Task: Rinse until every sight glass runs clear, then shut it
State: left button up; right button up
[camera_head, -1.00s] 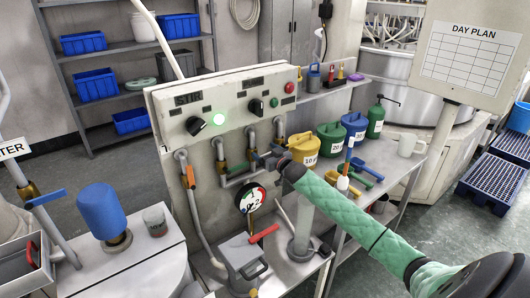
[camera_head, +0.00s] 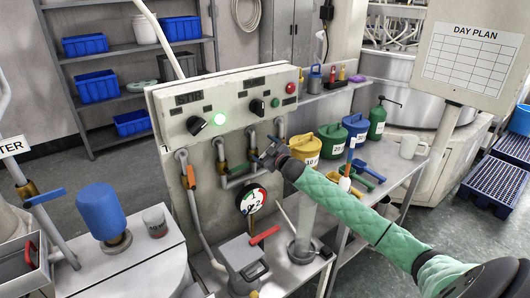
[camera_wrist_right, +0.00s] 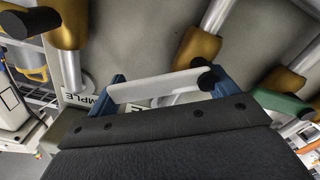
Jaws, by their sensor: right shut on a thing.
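My right gripper (camera_head: 266,155), on the green-sleeved arm, is at the pipes on the front of the control panel (camera_head: 230,105). In the right wrist view its blue fingers (camera_wrist_right: 170,86) are shut on a white lever (camera_wrist_right: 150,87) with a black end. Brass valve bodies (camera_wrist_right: 197,47) sit on the pipes behind it. A green lever (camera_head: 238,169) is left of the gripper, and an orange lever (camera_head: 190,176) is farther left. A clear upright tube (camera_head: 306,222) stands below my forearm; I cannot tell if it is a sight glass. My left gripper is out of view.
Yellow (camera_head: 304,150), blue and green containers stand on the right bench. A blue cylinder (camera_head: 101,211) and a small beaker (camera_head: 155,221) stand at left.

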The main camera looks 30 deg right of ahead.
jog(key=n, duration=0.2)
jog(key=a+r+n, duration=0.1)
jog(key=n, duration=0.1)
jog(key=shift+a, duration=0.1)
jog(key=shift+a+n+b, duration=0.15)
jog(key=shift+n+b, duration=0.15)
jog(key=shift+n, duration=0.1)
jog(key=n, duration=0.1)
jog(key=a+n, duration=0.1)
jog(key=shift+s+r+n, duration=0.1)
jog(key=shift+r+n, duration=0.05)
jog(key=shift+n, duration=0.15)
jog(key=shift+a+n, duration=0.3)
jog(key=shift+n, duration=0.5)
jog(key=shift+a+n, duration=0.35)
jog(key=shift+n, duration=0.55)
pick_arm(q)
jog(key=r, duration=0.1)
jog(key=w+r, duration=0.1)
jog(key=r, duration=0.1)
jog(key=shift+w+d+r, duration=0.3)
pick_arm(e)
jog(key=shift+a+n, duration=0.15)
jog(key=shift+n, duration=0.25)
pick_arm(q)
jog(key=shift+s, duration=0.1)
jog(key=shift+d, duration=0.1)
pick_arm(e)
jog(key=o, duration=1.2)
jog(key=shift+a, duration=0.1)
